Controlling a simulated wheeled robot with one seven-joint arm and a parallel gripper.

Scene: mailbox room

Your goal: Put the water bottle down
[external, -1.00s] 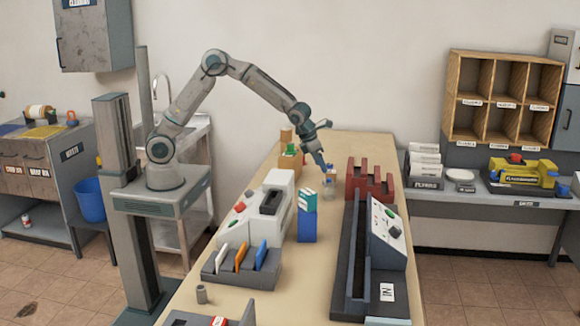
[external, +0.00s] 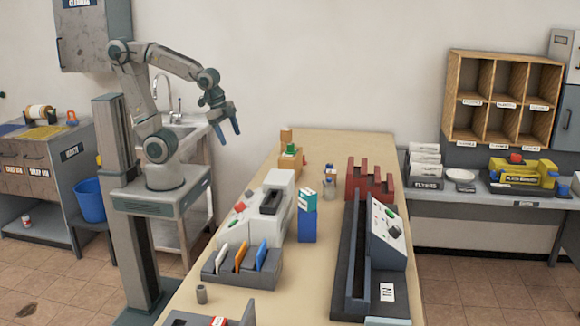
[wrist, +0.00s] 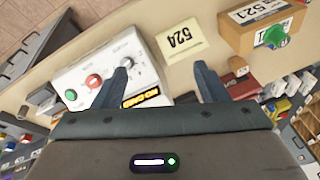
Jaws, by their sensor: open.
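My gripper (external: 226,132) is open and empty, raised left of the table and well away from the vessel. In the wrist view both fingers of my gripper (wrist: 162,75) are spread apart with nothing held between them. I cannot make out a water bottle in the wrist view.
The table holds a white machine (external: 285,190), a blue box (external: 307,225), a dark sorter (external: 345,260), the red rack (external: 372,182) and a folder holder (external: 235,270). The wrist view shows a card marked 524 (wrist: 184,43) and a box marked 521 (wrist: 240,35).

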